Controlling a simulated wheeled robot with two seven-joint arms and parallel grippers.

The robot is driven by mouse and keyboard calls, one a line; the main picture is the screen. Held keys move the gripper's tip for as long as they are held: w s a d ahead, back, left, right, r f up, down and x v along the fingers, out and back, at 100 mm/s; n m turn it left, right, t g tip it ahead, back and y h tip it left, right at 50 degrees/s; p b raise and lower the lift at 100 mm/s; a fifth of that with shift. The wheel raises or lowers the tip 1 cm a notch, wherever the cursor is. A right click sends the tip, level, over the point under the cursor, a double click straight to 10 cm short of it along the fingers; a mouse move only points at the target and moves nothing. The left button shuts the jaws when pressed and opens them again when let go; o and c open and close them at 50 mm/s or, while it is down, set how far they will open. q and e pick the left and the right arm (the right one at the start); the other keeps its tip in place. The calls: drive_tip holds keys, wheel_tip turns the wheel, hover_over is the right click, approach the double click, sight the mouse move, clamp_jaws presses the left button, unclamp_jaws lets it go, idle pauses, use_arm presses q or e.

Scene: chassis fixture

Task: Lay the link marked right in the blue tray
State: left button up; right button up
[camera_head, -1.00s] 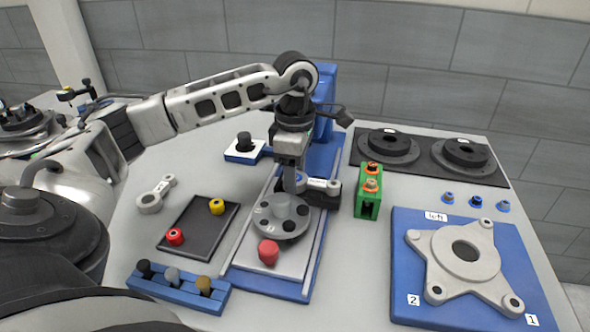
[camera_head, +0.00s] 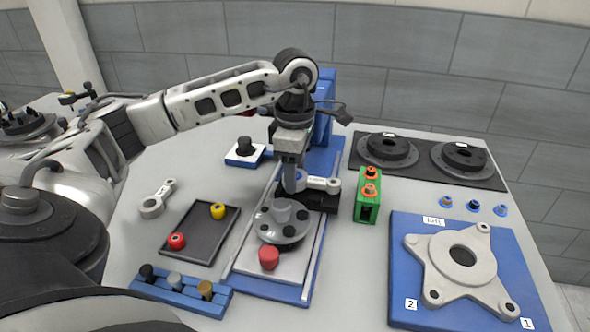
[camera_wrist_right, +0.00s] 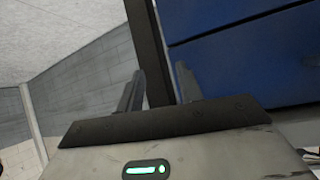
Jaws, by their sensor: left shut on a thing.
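My left gripper (camera_head: 291,186) is shut on a light grey link (camera_head: 318,183), which extends to the right from its fingers over a dark block (camera_head: 322,203). Small writing on this link is too small to read. A second light grey link (camera_head: 155,200) lies on the table at the left. I cannot tell for sure which blue piece is the blue tray. My right gripper (camera_wrist_right: 158,88) is open and empty in the right wrist view, with a blue surface (camera_wrist_right: 235,55) beyond it.
A round grey hub (camera_head: 284,232) and a red knob (camera_head: 269,258) are below the left gripper. A black tray (camera_head: 200,236) with red and yellow pieces lies left.

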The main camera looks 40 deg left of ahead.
use_arm(q)
drive_tip(key=shift+r+p, duration=1.2)
drive_tip(key=shift+r, duration=0.55)
drive_tip(key=shift+f, duration=0.1)
